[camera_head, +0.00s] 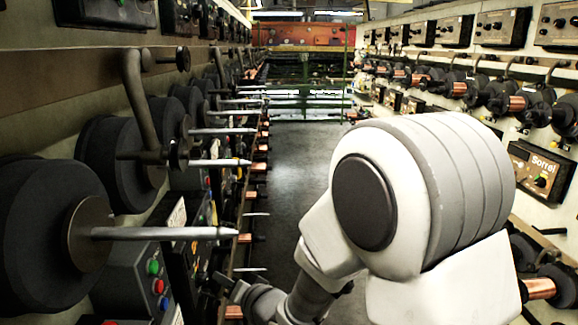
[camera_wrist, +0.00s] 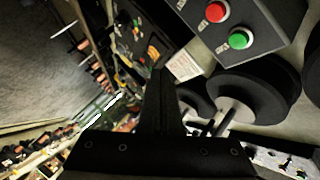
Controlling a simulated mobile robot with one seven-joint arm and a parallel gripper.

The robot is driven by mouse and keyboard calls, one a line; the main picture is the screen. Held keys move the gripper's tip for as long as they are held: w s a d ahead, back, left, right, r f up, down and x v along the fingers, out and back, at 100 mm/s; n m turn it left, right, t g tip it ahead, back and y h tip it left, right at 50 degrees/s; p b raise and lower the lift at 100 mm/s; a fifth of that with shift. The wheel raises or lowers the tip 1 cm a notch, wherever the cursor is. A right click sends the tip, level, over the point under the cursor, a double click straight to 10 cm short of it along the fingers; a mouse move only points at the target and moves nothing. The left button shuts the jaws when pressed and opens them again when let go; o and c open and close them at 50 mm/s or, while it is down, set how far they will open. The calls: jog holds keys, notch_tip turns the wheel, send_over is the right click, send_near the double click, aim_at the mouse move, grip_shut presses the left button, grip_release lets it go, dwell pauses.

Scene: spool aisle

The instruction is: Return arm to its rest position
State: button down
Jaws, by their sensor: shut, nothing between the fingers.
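My white arm fills the right and centre of the head view, with a large rounded joint raised over the aisle. Its dark lower links run down and left to my gripper (camera_head: 230,285), which is near the bottom edge, close to the left machine row. In the wrist view my gripper (camera_wrist: 160,85) points up the picture, its dark fingers together with nothing seen between them. A control box (camera_wrist: 240,25) with a red and a green button is at the upper right of the wrist view, apart from the fingertips.
Black spools (camera_head: 40,235) with protruding metal spindles (camera_head: 165,233) line the left side, close to my gripper. A control box (camera_head: 130,275) sits below them. Copper spools (camera_head: 515,103) line the right wall (camera_head: 545,75). The aisle floor (camera_head: 295,165) ahead is clear.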

jog(key=s+d+r+h+p, duration=0.1)
jog(key=d+r+h, duration=0.35)
jog(key=d, duration=0.55)
jog(key=d+r+h+p, duration=0.1)
jog(key=d+r+h, duration=0.4)
jog(key=d, duration=0.5)
jog(key=s+d+r+g+p, duration=0.1)
jog(key=s+d+r+g, duration=0.1)
jog(key=s+d, duration=0.3)
jog(key=s+d+r+n+g+h, duration=0.1)
jog(key=s+d, duration=0.5)
jog(key=s, duration=0.8)
notch_tip(320, 180, up, 3)
jog(key=shift+s+f+g+p, duration=0.1)
jog(key=shift+s+g+p, duration=0.25)
jog(key=shift+g, duration=0.35)
